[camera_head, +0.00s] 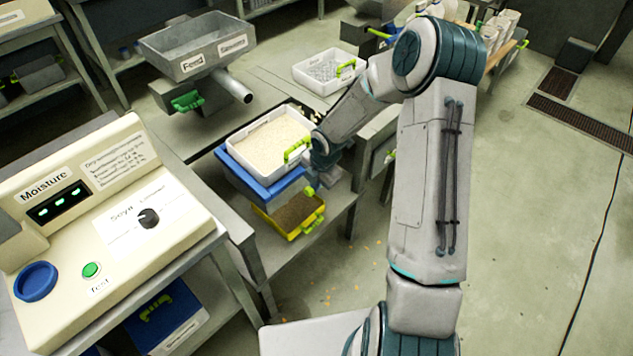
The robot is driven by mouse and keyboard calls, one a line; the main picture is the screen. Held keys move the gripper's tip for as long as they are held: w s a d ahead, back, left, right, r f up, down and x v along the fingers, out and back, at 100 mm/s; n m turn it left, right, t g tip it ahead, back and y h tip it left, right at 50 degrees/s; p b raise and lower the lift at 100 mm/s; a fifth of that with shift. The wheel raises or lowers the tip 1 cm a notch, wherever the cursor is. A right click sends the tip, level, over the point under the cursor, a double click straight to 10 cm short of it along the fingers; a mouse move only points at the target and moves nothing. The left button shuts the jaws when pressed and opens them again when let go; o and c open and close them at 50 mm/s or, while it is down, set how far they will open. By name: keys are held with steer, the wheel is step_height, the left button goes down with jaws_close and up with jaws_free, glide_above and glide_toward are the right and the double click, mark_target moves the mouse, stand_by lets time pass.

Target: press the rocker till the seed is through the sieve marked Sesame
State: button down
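A white tray (240,139) full of pale seed sits on top of a blue box-like frame (262,185). It has a green handle (297,150) on its right side. Below it a yellow tray (291,232) holds brown material. My gripper (318,178) is at the right side of this stack, beside the green handle and low by the blue frame. Its fingers are too small and hidden by my wrist to tell whether they are open or touch anything. I cannot make out a rocker, or a Sesame mark on the stack.
A grey hopper (197,58) labelled Feed, with a second label hard to read, stands behind, with a spout (236,88). A cream Moisture meter (100,210) is at near left. Another white bin (330,72) is at the back. Open floor (540,220) lies to the right.

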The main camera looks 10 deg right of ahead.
steer(key=shift+s+d+f, duration=0.1)
steer(key=shift+s+f, duration=0.4)
steer(key=shift+f, duration=0.2)
steer(key=p+v, duration=0.6)
steer(key=v, duration=0.9)
steer(key=shift+d, duration=0.35)
steer(key=shift+w+a, duration=0.1)
stand_by(0.9)
